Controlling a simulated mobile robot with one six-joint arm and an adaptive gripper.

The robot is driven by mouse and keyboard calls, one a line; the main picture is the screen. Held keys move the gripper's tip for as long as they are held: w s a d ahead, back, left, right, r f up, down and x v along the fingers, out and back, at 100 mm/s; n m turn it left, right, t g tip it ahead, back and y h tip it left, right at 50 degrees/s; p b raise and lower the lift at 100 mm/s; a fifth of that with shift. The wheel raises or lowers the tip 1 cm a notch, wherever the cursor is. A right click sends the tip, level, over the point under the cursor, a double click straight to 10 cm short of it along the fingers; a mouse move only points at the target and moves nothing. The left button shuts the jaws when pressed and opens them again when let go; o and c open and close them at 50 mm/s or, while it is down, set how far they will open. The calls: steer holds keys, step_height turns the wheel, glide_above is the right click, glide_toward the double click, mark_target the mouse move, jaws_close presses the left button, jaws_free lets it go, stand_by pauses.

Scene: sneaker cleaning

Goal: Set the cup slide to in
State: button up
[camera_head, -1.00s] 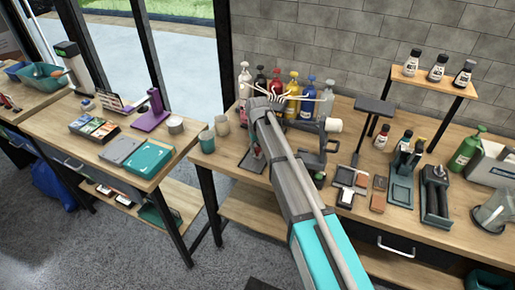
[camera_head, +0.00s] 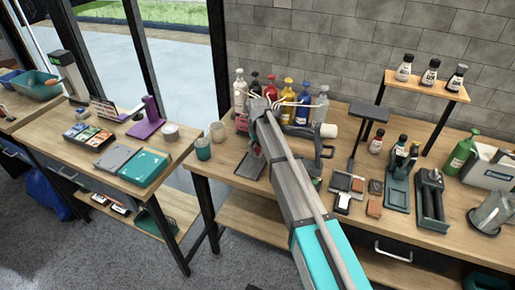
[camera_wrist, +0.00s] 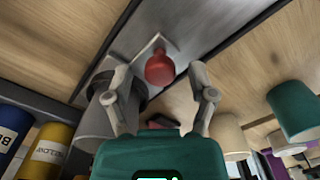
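A red round knob (camera_wrist: 160,68) sits on a bent metal strip on a grey metal plate (camera_wrist: 190,28); it looks like the slide's handle, but I cannot be sure. My gripper (camera_wrist: 160,78) is open, with one finger on each side of the knob in the wrist view and a visible gap on both sides. A grey cylindrical part (camera_wrist: 92,117) is partly hidden behind the left finger. In the head view, my arm covers most of the dispenser, and a dark base plate (camera_head: 249,166) shows to its left.
Coloured bottles (camera_head: 287,93) stand close behind my arm. A teal cup (camera_head: 203,149) and a beige cup (camera_head: 218,132) stand left of the base plate; a teal cup also shows in the wrist view (camera_wrist: 293,110). Cleaning tools (camera_head: 398,185) and blocks fill the bench's right side.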

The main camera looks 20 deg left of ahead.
steer(key=shift+s, duration=0.1)
steer(key=shift+s, duration=0.75)
steer(key=s, duration=0.3)
steer(key=shift+a, duration=0.1)
steer(key=shift+w+a+r+p, duration=0.1)
steer(key=shift+w+r+p, duration=0.05)
steer(key=shift+r+p, duration=0.5)
step_height(320, 180, up, 13)
steer(key=p, duration=1.3)
steer(key=s, duration=0.7)
steer(key=shift+s+a+f, duration=0.25)
steer(key=shift+s+a, duration=0.05)
steer(key=shift+s, duration=0.05)
steer(key=shift+w, duration=0.1)
